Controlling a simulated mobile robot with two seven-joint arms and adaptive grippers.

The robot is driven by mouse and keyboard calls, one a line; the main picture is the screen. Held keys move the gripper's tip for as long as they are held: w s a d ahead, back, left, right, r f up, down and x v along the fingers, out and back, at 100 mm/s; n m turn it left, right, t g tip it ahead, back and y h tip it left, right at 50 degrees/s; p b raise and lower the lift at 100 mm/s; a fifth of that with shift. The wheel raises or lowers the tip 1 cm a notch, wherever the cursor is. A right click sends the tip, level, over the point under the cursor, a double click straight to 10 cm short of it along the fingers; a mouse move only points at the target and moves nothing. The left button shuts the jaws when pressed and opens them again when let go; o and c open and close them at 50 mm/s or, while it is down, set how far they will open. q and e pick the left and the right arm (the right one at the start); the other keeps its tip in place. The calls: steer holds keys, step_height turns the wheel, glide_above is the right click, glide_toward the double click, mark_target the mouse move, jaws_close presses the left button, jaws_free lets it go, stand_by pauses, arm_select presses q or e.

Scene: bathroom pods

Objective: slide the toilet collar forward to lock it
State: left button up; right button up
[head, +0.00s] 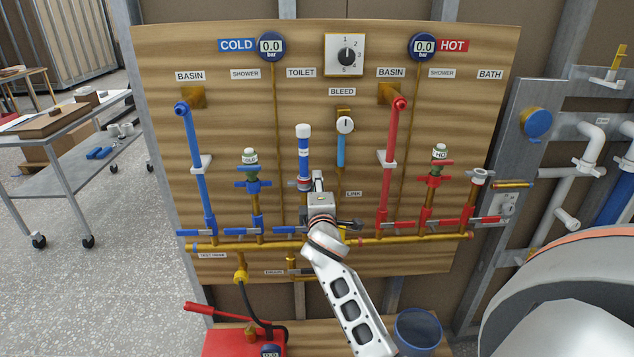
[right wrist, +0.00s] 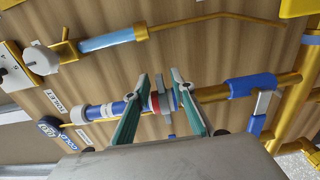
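The toilet pipe (head: 304,157) is a blue upright tube with a white cap, under the TOILET label on the wooden board. Its collar (head: 304,184) is a short ringed fitting low on the pipe. In the right wrist view the collar (right wrist: 160,102) shows red, blue and grey rings. My right gripper (head: 318,177) is at the collar, just right of the pipe in the head view. In the right wrist view its two green fingers (right wrist: 159,78) stand apart, one on each side of the collar along the pipe. Contact is not clear. My left gripper is not in view.
The BLEED tube (head: 341,150) and red basin pipe (head: 387,155) stand to the right. The blue shower valve (head: 251,183) stands to the left. A brass manifold (head: 330,242) runs below. A red pump (head: 230,338) and blue bucket (head: 417,330) sit below the board.

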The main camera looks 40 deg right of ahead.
steer(key=shift+w+d, duration=0.35)
steer(key=shift+w, duration=0.2)
jaws_close()
steer(key=shift+r+p, duration=0.55)
steer(key=shift+r, duration=0.4)
jaws_free()
steer(key=shift+f, duration=0.1)
steer(key=v, duration=1.2)
